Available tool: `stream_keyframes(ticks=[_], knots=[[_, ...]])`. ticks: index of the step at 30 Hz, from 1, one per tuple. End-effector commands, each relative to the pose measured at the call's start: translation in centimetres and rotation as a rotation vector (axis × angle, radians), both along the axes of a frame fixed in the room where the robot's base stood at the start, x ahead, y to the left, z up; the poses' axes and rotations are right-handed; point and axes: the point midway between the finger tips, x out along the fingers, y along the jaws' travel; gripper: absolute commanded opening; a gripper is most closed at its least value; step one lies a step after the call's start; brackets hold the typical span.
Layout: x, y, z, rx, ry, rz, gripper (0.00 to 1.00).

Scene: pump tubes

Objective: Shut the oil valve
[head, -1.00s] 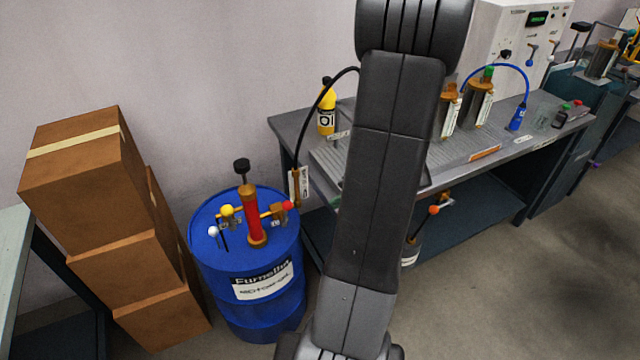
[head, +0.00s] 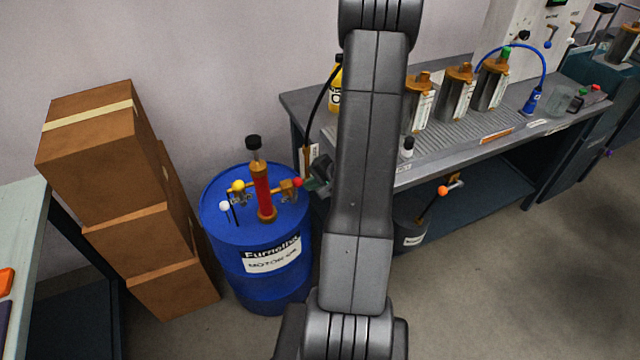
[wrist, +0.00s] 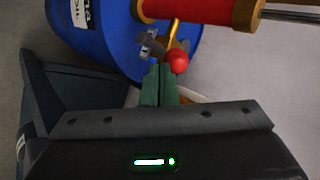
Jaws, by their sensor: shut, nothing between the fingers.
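A blue drum (head: 275,287) labelled motor oil stands left of my arm. A red pump tube (head: 263,190) stands upright on its lid and also shows in the wrist view (wrist: 205,10). A brass side fitting on the tube carries a lever valve with a red ball knob (head: 298,183). In the wrist view the red ball (wrist: 176,61) is right at the fingertips. My gripper (wrist: 162,72) is shut and empty, its green fingers beside the ball; I cannot tell whether they touch. In the head view my gripper (head: 318,180) is partly hidden by my arm.
A yellow knob (head: 238,186) and a white knob (head: 224,206) sit on the drum's left side. Stacked cardboard boxes (head: 105,165) stand left of the drum. A workbench (head: 420,165) with metal canisters is at the right. Floor is open at the lower right.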

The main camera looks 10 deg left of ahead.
Motion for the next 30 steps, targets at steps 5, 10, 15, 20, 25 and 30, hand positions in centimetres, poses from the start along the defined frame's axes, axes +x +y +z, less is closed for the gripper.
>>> stream_keyframes(ticks=[5, 10, 15, 20, 25, 30], knots=[[0.1, 0.2, 0.0, 0.000, 0.000, 0.000, 0.00], [0.0, 0.2, 0.0, 0.000, 0.000, 0.000, 0.00], [-0.2, 0.6, -0.1, -0.035, -0.025, 0.004, 0.00], [-0.6, 1.3, 0.2, -0.099, -0.070, 0.005, 0.00], [-1.2, 2.0, 0.5, -0.116, -0.081, 0.002, 0.00], [-1.4, 2.3, 0.8, -0.115, -0.079, 0.000, 0.00]])
